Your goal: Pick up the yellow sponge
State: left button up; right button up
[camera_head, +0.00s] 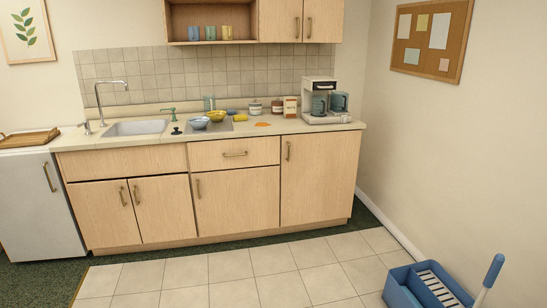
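A small yellow sponge (240,118) lies on the kitchen counter (345,126). It is just right of a yellow bowl (217,115) and a light blue bowl (199,123). The counter is some distance away across the tiled floor. Neither of my grippers is in view.
A sink (137,128) with a tap is on the left of the counter. Jars and a box stand behind the sponge, and a coffee maker (319,100) is to the right. An orange item (263,124) lies near the front edge.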

aim_at(241, 117)
jog(key=i+j+u, duration=0.25)
jog(key=i, duration=0.45)
jog(key=i+u, duration=0.3)
jog(key=i, duration=0.4)
jog(key=i+z, duration=0.2)
jog(key=i, duration=0.35)
jog(key=i+j+z, duration=0.2)
jog(key=i, duration=0.35)
jog(key=i+j+z, duration=0.25)
jog(key=i, duration=0.25)
jog(key=i+j+z, duration=0.2)
jog(key=i, duration=0.35)
jog(key=j, duration=0.1)
